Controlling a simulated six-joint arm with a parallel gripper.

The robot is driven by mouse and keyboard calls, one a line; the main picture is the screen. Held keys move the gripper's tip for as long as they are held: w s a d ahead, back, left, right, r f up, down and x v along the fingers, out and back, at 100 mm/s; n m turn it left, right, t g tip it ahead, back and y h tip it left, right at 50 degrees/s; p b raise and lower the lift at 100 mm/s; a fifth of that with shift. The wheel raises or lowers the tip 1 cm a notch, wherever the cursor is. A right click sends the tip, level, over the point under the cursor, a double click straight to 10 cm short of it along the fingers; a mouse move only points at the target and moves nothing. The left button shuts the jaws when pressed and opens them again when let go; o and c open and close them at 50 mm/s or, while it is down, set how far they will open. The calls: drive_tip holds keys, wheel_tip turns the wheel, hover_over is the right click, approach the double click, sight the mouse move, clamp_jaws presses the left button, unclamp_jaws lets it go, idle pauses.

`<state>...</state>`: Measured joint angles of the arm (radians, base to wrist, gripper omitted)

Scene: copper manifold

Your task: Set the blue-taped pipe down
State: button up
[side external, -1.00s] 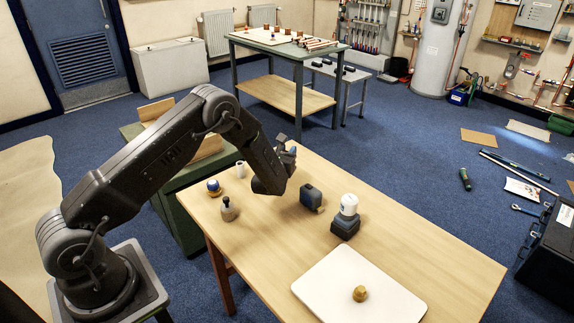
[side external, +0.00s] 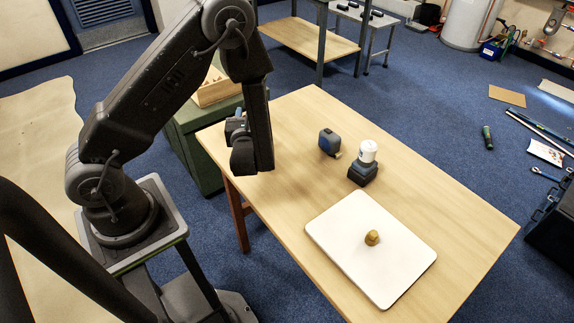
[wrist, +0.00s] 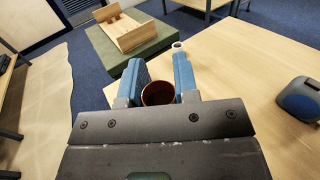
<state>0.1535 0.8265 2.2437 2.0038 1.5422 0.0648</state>
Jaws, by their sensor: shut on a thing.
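My gripper (wrist: 159,82) shows two blue fingers closed on a copper pipe (wrist: 158,95) in the wrist view. The pipe is seen nearly end-on, its round open mouth between the fingers; blue tape on it cannot be made out. In the side view my gripper (side external: 237,126) is at the left end of the wooden table (side external: 300,215), mostly behind my own arm, and the pipe is hidden there. I cannot tell whether the pipe touches the table.
A wooden tray (wrist: 122,32) sits on a green cabinet (wrist: 101,45).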

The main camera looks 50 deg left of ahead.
drive_tip(key=w+d+f, duration=0.2)
drive_tip(key=d, duration=0.1)
drive_tip(key=w+d+f, duration=0.2)
drive_tip(key=d, duration=0.1)
drive_tip(key=w+d+f, duration=0.2)
drive_tip(key=shift+w+d+f, duration=0.2)
drive_tip(key=shift+d+f, duration=0.2)
drive_tip(key=shift+f, duration=1.85)
drive_tip(key=shift+f, duration=0.15)
drive_tip(key=o, duration=0.9)
